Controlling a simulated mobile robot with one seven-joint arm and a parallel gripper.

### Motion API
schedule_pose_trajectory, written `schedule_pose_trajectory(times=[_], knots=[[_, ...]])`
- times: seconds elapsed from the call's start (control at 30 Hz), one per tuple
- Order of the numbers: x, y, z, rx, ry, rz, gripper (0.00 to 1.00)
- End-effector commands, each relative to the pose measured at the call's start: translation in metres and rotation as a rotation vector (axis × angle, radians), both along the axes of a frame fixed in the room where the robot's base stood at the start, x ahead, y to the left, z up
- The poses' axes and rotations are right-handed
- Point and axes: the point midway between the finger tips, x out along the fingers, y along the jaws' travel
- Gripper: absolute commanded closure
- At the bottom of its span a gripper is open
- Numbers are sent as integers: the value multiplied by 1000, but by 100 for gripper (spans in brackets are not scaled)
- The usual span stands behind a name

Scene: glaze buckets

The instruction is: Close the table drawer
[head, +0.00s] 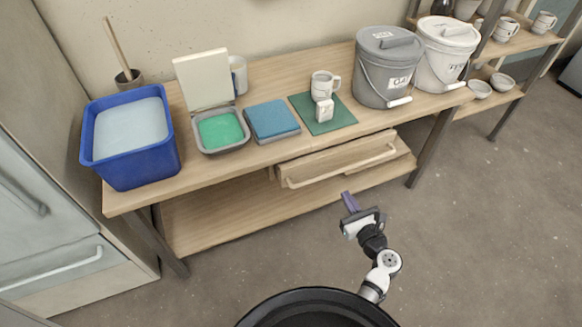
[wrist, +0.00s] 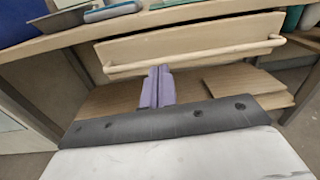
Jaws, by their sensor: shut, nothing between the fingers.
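The table drawer (head: 335,162) hangs under the tabletop and stands partly open, its front pulled out past the table's edge. Its long pale bar handle (head: 340,170) runs across the front; the drawer front (wrist: 190,45) and the handle (wrist: 195,57) also show in the wrist view. My gripper (head: 350,203) is in front of and below the drawer, over the floor. Its purple fingers (wrist: 157,88) are shut together and empty, pointing toward the drawer. In the wrist view the fingertips appear just below the handle; I cannot tell whether they touch it.
A lower shelf (head: 225,217) lies beneath. The floor in front is clear.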

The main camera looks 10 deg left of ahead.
Motion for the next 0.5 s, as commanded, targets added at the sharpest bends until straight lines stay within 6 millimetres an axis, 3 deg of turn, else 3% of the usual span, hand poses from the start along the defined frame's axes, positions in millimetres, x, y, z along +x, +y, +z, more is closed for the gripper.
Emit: schedule_pose_trajectory(times=[0.1, 0.23, 0.5], knots=[[-13, -8, 3, 50, 14, 24, 100], [-12, -5, 6, 65, 18, 35, 100], [26, 23, 7, 63, 18, 39, 100]])
